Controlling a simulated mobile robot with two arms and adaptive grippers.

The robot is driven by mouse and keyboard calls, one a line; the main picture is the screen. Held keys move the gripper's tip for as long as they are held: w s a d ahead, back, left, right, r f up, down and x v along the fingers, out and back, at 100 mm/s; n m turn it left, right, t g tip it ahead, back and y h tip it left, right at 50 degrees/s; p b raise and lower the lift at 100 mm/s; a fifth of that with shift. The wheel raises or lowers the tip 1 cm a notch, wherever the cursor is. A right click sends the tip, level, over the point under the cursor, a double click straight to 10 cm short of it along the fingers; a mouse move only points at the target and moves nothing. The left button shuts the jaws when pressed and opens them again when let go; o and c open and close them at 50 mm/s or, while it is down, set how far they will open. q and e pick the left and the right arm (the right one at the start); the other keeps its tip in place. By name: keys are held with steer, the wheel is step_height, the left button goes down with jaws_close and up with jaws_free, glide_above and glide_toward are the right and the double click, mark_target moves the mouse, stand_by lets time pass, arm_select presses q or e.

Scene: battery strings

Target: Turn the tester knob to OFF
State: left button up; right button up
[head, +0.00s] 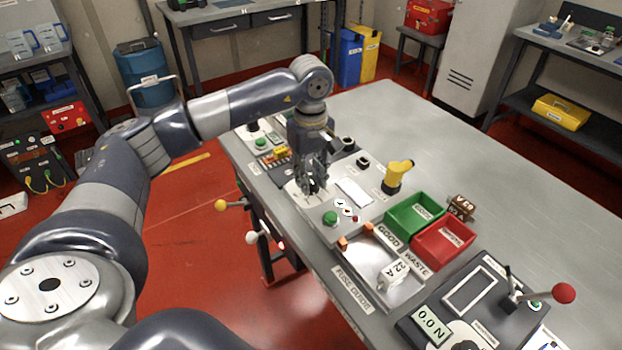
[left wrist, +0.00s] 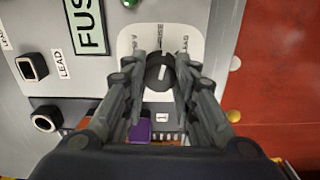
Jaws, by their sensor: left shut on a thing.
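The tester knob (left wrist: 158,72) is a dark round knob with a light pointer mark, on a white dial plate (left wrist: 128,45) with small printed labels, FUSE among them. My left gripper (left wrist: 161,82) points down at the tester panel with its fingers on either side of the knob, shut on it. The pointer's exact setting is hard to read. In the head view my left gripper (head: 312,186) stands over the dial plate and its fingers hide most of the knob. My right gripper is not in view.
A green button (head: 330,218) sits close to the dial. The green GOOD bin (head: 398,228), red WASTE bin (head: 428,258) and a yellow item (head: 398,172) stand to the right. Dark lead sockets (left wrist: 32,67) show in the left wrist view. The table's far right is clear.

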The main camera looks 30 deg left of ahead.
arm_select(q)
steer(key=shift+f+m+b, duration=0.15)
steer(key=shift+m+b, duration=0.25)
steer(key=shift+m, duration=0.6)
steer(key=m, duration=0.3)
steer(key=shift+m+b, duration=0.4)
steer(key=shift+m+b, duration=0.35)
steer(key=shift+m, duration=0.55)
steer(key=m, duration=0.4)
steer(key=shift+b, duration=0.35)
